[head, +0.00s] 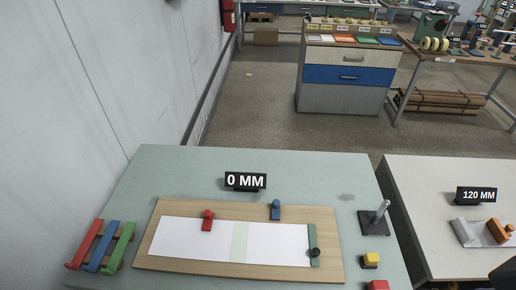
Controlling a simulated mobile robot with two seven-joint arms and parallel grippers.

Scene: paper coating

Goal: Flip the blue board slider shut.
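The blue board slider (275,210) is a small blue piece with a rounded knob. It sits on the far wooden border of the board (180,207), right of the middle. Its lower end is at about the far edge of the white paper (190,238) and does not clearly cover it. A red slider (207,221) to its left reaches over the paper's far edge. A green strip (312,240) with a black knob lies across the paper's right end. Neither of my grippers can be made out in the head view.
A "0 MM" sign (245,181) stands behind the board. Red, blue and green bars (103,246) lie at left. A metal post on a dark base (375,222) and a yellow-topped block (370,260) stand at right. A second table (420,190) adjoins at right.

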